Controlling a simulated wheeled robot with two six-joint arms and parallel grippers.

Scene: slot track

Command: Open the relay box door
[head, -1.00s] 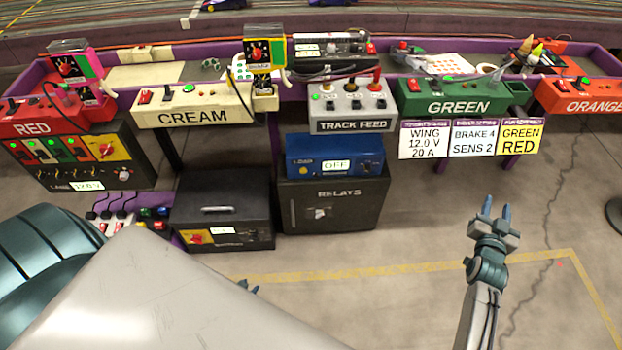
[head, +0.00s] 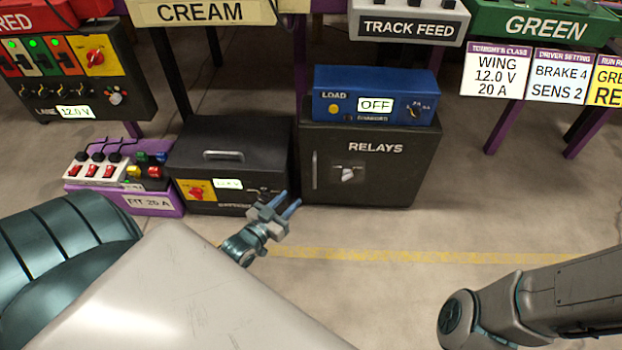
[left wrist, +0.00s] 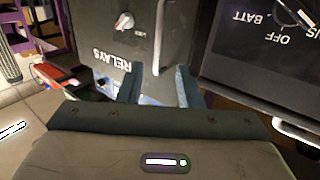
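The black relay box (head: 395,150) stands on the floor under the blue load unit, and its door looks shut. A vertical bar handle (head: 314,170) is at the door's left edge, and a light turn knob (head: 348,174) sits near the middle. My left gripper (head: 290,207) is open and empty, in front of the box's lower left corner and apart from it. The left wrist view shows the door upside down, with the handle (left wrist: 158,30) and knob (left wrist: 125,22) beyond the two parted fingers (left wrist: 159,85). My right gripper is out of view; only my right arm shows at lower right.
A black battery box (head: 235,150) stands close left of the relay box. The blue load unit (head: 375,95) reading OFF sits on top. A purple switch strip (head: 125,198) is further left. The floor in front and to the right is clear, crossed by a yellow line (head: 400,257).

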